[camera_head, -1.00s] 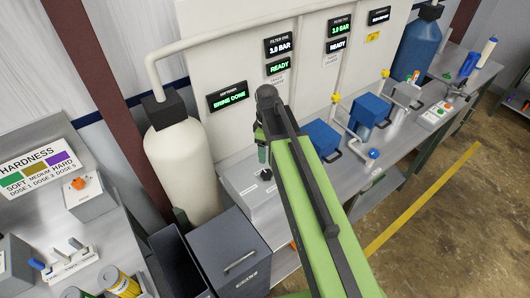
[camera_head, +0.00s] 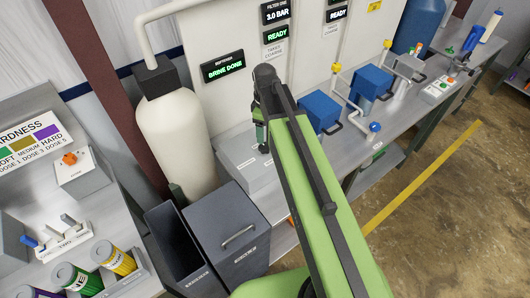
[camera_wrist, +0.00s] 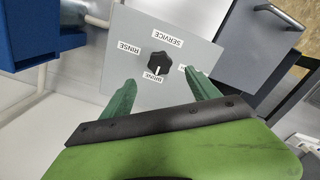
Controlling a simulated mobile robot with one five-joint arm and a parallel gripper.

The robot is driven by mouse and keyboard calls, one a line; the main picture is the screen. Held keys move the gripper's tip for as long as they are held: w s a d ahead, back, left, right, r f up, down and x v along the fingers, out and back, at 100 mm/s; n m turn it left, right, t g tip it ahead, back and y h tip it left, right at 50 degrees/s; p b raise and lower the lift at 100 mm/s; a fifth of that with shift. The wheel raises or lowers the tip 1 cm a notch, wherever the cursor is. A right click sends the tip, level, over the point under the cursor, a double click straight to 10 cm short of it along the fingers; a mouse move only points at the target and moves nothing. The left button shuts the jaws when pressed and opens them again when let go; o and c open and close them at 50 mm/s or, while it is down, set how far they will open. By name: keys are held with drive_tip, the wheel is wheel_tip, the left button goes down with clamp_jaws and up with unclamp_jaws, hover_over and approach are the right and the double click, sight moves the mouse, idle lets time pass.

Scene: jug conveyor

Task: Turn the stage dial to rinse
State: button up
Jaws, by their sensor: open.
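The stage dial (camera_wrist: 161,66) is a black knob on a light grey panel (camera_wrist: 188,37) in the wrist view. Labels around it read SERVICE (camera_wrist: 168,38), RINSE (camera_wrist: 125,48) and BRINE (camera_wrist: 153,79); a fourth label is partly hidden by a finger. A white mark on the knob faces the BRINE label. My gripper (camera_wrist: 160,77) is open, its green fingers apart on either side of the dial, seemingly not touching it.
A cream tank (camera_head: 172,135) and a display reading BRINE DONE (camera_head: 222,67) stand behind. Dark bins (camera_head: 225,225) stand in front of the dial box. Blue boxes (camera_head: 320,108) with pipes are to the right. A hardness station with a tool tray (camera_head: 65,243) is at left.

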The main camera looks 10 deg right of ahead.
sight(265, 146)
wheel_tip(265, 146, down, 9)
drive_tip(key=b, duration=0.7)
drive_tip(key=shift+r, duration=0.1)
drive_tip(key=c, duration=1.4)
drive_tip(key=shift+o, duration=0.2)
drive_tip(key=shift+m, duration=0.3)
